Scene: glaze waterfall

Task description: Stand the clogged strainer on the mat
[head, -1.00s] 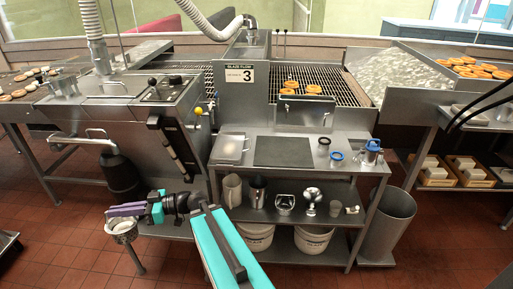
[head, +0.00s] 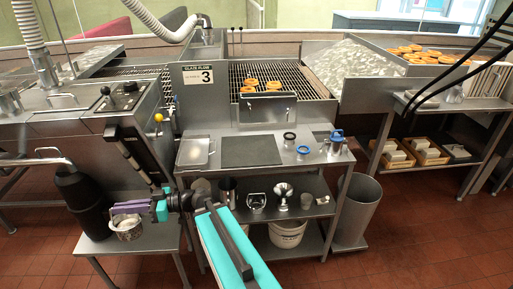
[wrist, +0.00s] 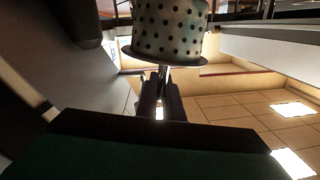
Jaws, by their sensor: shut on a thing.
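The strainer (head: 127,230) is a small metal basket with a rim, at the lower left of the head view. In the wrist view the strainer (wrist: 168,32) shows its wall full of dark holes. My gripper (head: 127,208), with purple fingers, is shut on it and holds it upright. In the wrist view my gripper (wrist: 161,92) reaches to just under its rim. The dark grey mat (head: 250,151) lies flat and bare on the top of the steel worktable, to the right of and beyond my gripper.
The shelf below holds several vessels. A tall bin (head: 358,212) stands at right.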

